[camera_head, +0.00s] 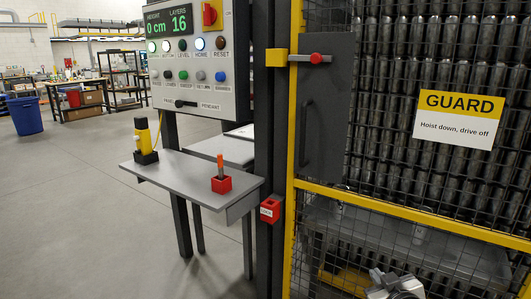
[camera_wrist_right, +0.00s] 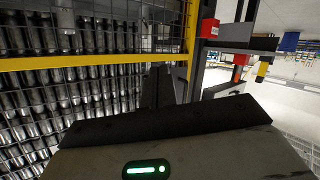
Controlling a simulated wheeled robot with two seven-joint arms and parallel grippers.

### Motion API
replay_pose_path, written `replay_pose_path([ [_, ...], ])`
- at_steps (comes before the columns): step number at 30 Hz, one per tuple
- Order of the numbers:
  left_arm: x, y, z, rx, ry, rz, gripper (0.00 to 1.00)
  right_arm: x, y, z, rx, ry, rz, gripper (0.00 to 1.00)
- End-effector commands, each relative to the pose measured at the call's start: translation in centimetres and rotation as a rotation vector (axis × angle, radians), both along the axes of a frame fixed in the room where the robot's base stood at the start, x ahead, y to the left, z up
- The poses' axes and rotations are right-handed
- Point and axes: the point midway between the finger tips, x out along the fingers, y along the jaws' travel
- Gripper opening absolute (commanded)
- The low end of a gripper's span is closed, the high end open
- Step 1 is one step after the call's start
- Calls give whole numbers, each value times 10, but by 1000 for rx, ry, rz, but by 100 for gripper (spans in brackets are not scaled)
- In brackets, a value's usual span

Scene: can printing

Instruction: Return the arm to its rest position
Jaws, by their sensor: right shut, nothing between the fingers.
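My right gripper (camera_head: 394,284) shows at the bottom edge of the head view, in front of the lower part of the mesh guard (camera_head: 400,212). In the right wrist view its dark fingers (camera_wrist_right: 158,75) are together with nothing between them. The rest of my right arm is out of the head view. My left gripper is in neither view.
The yellow-framed guard door with a dark latch plate (camera_head: 325,110) closes off stacked cans (camera_head: 440,60). Left of it stand a control panel (camera_head: 188,60) and a grey shelf (camera_head: 190,178) with a yellow device (camera_head: 142,135) and a red holder (camera_head: 221,184). Open floor lies at left.

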Motion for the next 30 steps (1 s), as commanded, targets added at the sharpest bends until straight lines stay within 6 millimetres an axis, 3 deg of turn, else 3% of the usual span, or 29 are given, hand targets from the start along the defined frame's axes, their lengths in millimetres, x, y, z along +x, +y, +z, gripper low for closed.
replay_pose_path([
  [1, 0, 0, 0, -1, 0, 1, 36, -28, 17, -25, 20, 44, 24, 0],
  [6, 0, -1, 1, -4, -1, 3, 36, -131, 68, -82, 103, 177, 88, 0],
  [9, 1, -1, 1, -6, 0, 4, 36, -190, 92, -98, 159, 250, 108, 0],
  [13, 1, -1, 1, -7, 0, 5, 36, -246, 112, -104, 218, 318, 117, 0],
  [18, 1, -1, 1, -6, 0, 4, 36, -276, 121, -104, 252, 354, 117, 0],
  [30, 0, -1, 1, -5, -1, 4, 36, -278, 122, -104, 253, 359, 117, 0],
])
